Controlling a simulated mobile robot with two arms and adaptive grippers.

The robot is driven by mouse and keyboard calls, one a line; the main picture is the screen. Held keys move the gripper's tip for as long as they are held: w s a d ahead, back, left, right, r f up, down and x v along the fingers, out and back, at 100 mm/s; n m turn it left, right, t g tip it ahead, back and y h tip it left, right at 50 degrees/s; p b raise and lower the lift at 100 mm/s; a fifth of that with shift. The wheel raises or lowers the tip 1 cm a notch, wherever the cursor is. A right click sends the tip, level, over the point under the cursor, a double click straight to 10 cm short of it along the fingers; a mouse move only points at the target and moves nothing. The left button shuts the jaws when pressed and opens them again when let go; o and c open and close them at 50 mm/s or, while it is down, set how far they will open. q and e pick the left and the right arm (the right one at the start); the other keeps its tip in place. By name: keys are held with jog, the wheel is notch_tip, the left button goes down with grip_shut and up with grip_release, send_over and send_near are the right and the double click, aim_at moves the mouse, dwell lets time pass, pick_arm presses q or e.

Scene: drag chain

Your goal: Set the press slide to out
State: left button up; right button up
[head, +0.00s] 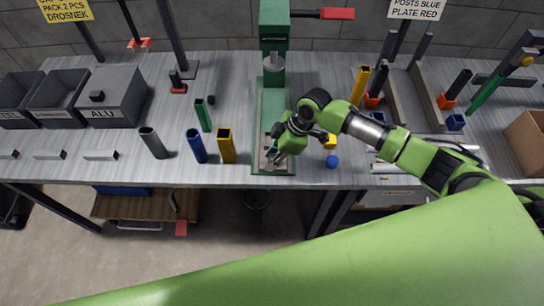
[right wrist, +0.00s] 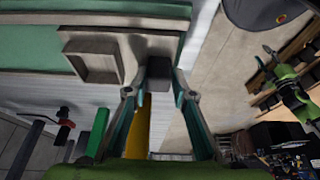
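The green press (head: 273,50) stands at the middle of the table, on a long green base (head: 272,100). Its slide, a grey frame with a shallow recess, lies at the near end of the base and shows from close up in the right wrist view (right wrist: 90,58). A dark block-like handle (right wrist: 159,76) sticks out at its edge. My right gripper (right wrist: 161,88) has one finger on each side of the handle; I cannot tell whether both touch it. In the head view my right gripper (head: 272,156) partly covers the slide. A small green and black arm end (right wrist: 285,85) shows at right in the wrist view, probably my left gripper; its fingers are unclear.
Green (head: 203,115), blue (head: 196,146) and yellow (head: 226,146) posts stand left of the press base. A blue ball (head: 332,161) and a yellow piece (head: 330,141) lie right of it. Grey bins (head: 112,95) stand at left. The table's front edge is close to the slide.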

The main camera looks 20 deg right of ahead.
jog(key=shift+o, duration=1)
jog(key=shift+s+a, duration=0.1)
jog(key=shift+s, duration=0.1)
pick_arm(q)
jog(key=shift+s, duration=0.15)
jog(key=shift+s+a, duration=0.1)
jog(key=shift+s, duration=0.05)
pick_arm(e)
jog(key=shift+r, duration=0.1)
jog(key=v, duration=1.2)
